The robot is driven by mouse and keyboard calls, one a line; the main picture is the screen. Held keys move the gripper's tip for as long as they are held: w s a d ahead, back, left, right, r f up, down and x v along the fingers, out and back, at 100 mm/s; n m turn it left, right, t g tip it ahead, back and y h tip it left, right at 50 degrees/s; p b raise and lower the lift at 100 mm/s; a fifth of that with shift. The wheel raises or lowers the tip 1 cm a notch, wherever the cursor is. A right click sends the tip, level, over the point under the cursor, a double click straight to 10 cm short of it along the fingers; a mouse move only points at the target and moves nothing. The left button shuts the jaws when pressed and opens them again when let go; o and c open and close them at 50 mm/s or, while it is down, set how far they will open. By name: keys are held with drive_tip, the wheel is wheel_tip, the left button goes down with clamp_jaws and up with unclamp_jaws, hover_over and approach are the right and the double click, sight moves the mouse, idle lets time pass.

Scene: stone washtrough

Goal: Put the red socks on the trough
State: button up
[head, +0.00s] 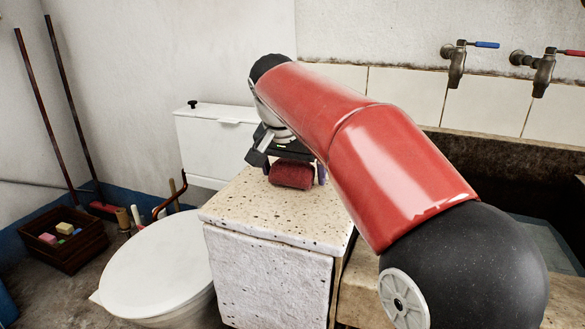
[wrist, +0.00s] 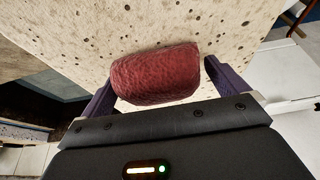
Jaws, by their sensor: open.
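The red socks (head: 291,174) are a dark red rolled bundle on the speckled stone counter (head: 240,218). In the wrist view the socks (wrist: 155,75) lie between the two purple fingers of my gripper (wrist: 158,82). The fingers are spread, with a gap on the right side and the left finger close to the bundle. In the head view my gripper (head: 293,172) is low over the counter, its fingers either side of the socks. The stone trough (head: 480,145) is at the right, and my red arm hides part of it.
A white toilet (head: 158,265) stands left of the counter. Two taps, one blue-handled (head: 457,60) and one red-handled (head: 544,72), are on the wall above the trough. A wooden crate (head: 65,240) sits on the floor at far left. The counter's front is clear.

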drive_tip(key=shift+r, duration=0.55)
drive_tip(key=p+v, duration=0.2)
drive_tip(key=v, duration=0.9)
drive_tip(key=shift+r+p, duration=0.15)
drive_tip(key=shift+p, duration=0.25)
drive_tip(key=shift+s, duration=0.15)
